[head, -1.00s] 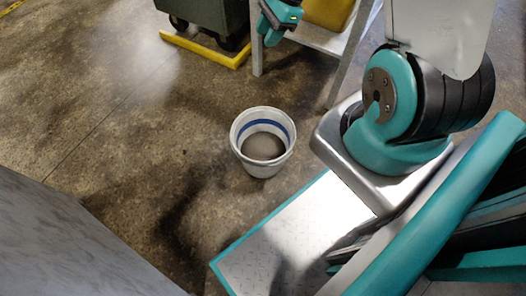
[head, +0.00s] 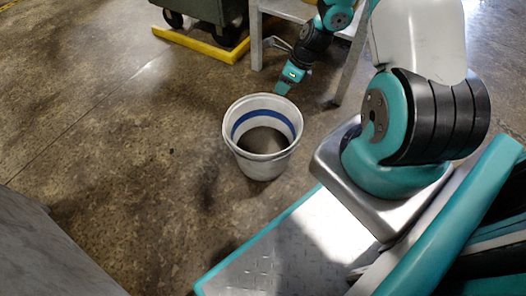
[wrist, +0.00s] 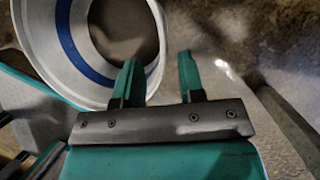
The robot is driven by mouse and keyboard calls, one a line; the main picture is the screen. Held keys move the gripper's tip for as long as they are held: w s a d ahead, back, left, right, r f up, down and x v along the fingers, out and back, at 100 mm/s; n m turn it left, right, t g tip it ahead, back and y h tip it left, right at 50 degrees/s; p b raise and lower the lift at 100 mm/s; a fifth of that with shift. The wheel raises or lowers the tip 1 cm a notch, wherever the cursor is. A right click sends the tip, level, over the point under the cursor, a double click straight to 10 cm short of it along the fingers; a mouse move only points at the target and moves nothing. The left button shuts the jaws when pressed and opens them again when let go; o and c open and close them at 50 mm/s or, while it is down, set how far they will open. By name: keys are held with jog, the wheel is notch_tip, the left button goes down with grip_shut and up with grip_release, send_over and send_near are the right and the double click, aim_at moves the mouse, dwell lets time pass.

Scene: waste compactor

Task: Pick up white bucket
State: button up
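The white bucket (head: 262,167) stands upright on the floor, with a blue band inside and a dark bottom. In the wrist view the bucket (wrist: 38,42) fills the upper left. My gripper (head: 284,86) is just beyond the bucket's far right rim in the head view. In the wrist view my gripper (wrist: 158,76) is open and its two teal fingers are apart. The left finger overlaps the bucket's rim, and the right finger is over the floor outside it. Whether either finger touches the bucket I cannot tell. Nothing is held.
A metal table (head: 298,12) stands behind my gripper. A dark green wheeled bin (head: 210,12) with a yellow floor bar (head: 196,46) is at the back left. A grey surface (head: 48,250) fills the lower left corner. The floor left of the bucket is clear.

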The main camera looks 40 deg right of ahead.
aim_at(273, 106)
jog(key=b+x, duration=0.5)
jog(key=x, duration=0.2)
jog(key=shift+a+f+b, duration=0.15)
jog(key=shift+f+b, duration=0.1)
jog(key=shift+b, duration=0.1)
jog(key=shift+r, duration=0.1)
jog(key=shift+c, duration=0.5)
grip_shut()
jog(key=shift+a+r, duration=0.1)
dwell(0.5)
